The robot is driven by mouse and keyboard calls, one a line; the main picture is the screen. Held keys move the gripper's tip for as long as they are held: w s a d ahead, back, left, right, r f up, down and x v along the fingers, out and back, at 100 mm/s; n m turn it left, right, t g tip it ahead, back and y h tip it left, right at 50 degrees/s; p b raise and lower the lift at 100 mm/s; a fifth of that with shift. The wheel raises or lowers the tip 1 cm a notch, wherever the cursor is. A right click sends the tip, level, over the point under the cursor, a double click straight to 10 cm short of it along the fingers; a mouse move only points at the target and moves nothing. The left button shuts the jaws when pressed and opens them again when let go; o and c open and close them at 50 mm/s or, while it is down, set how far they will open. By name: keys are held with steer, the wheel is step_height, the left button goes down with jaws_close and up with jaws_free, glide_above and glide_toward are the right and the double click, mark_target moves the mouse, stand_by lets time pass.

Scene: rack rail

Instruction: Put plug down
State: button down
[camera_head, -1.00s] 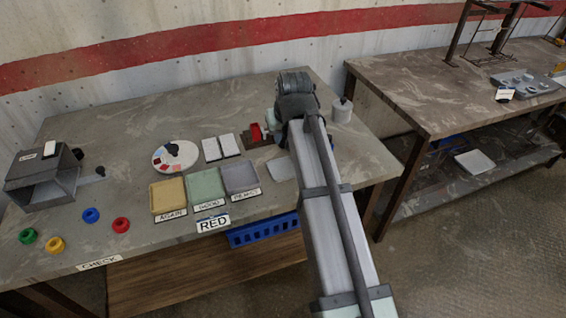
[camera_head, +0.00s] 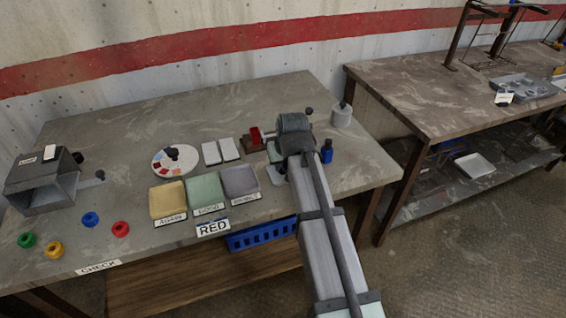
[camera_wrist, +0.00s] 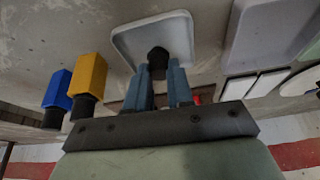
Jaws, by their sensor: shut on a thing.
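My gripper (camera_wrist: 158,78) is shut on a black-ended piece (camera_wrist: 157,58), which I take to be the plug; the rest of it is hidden. In the wrist view it is over or in front of a small white tray (camera_wrist: 125,40); I cannot tell whether they touch. In the head view the tray (camera_head: 275,176) shows only in part, beside my wrist. A blue plug (camera_wrist: 57,90) and a yellow plug (camera_wrist: 90,75), both with black ends, stand to the left in the wrist view. The blue one (camera_head: 327,155) also shows in the head view, right of my arm.
A red device (camera_head: 254,136), two white plates (camera_head: 220,151) and yellow, green and grey trays (camera_head: 240,181) lie left of my gripper. The back left of the table is clear.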

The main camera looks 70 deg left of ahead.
steer(key=shift+f, duration=0.1)
steer(key=c, duration=1)
jaws_free()
steer(key=v, duration=1.2)
